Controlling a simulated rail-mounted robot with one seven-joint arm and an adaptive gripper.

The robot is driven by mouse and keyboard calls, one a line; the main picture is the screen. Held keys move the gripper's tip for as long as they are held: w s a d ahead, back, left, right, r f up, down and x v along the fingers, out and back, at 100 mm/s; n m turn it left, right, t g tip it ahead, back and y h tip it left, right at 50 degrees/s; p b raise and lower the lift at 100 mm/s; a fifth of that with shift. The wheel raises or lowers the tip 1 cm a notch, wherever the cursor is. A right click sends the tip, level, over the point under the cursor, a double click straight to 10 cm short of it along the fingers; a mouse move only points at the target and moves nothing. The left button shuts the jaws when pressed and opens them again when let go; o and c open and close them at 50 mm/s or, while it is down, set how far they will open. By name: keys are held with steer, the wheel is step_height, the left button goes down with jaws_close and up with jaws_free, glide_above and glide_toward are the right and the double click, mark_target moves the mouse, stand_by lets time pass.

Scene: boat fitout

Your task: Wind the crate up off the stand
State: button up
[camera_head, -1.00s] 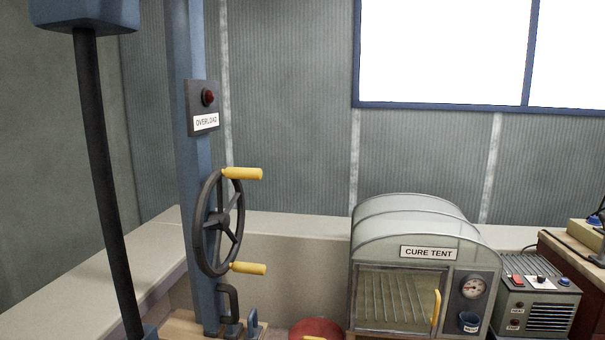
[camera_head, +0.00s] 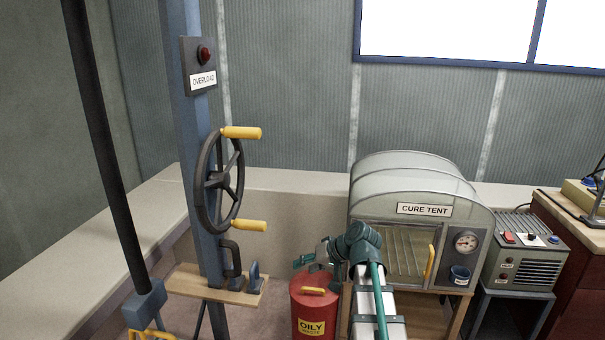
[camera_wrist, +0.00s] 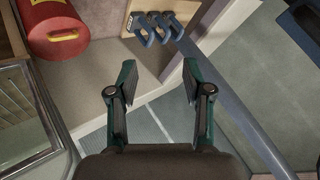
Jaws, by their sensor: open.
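The winch handwheel (camera_head: 220,181) is a dark spoked wheel on the blue post (camera_head: 188,110), with a yellow grip at its top (camera_head: 241,132) and another at its bottom (camera_head: 248,226). My gripper (camera_head: 305,258) is low, in front of the red bin, to the right of and below the wheel, touching nothing that I can see. In the wrist view my gripper (camera_wrist: 158,85) has its two green fingers wide apart with nothing between them. A yellow piece (camera_head: 150,334) shows under the blue block at the bottom left. I cannot make out the crate or the stand.
A red oily waste bin (camera_head: 312,306) stands right of a wooden shelf (camera_head: 215,284) holding clamps. The cure tent (camera_head: 420,205) and a grey heater box (camera_head: 527,255) are to the right. An overload sign with a red lamp (camera_head: 204,55) is on the post.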

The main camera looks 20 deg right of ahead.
mark_target(225, 132)
step_height(225, 132, up, 16)
steer(key=d+n+t+y, duration=0.1)
steer(key=n+t+y, duration=0.1)
steer(key=t, duration=0.1)
steer(key=s+a+r+n+y, duration=0.2)
steer(key=s+r+n+y, duration=0.15)
steer(key=r, duration=0.55)
steer(key=s+a+r+n+y, duration=0.2)
steer(key=r+n, duration=0.2)
steer(key=r, duration=0.4)
steer(key=s+a+r+n+y, duration=0.2)
steer(key=s+r+n, duration=0.15)
steer(key=r, duration=0.55)
steer(key=shift+n, duration=0.4)
steer(key=shift+x, duration=6.4)
steer(key=shift+w+d+f, duration=0.1)
steer(key=shift+f, duration=0.05)
steer(key=c, duration=0.9)
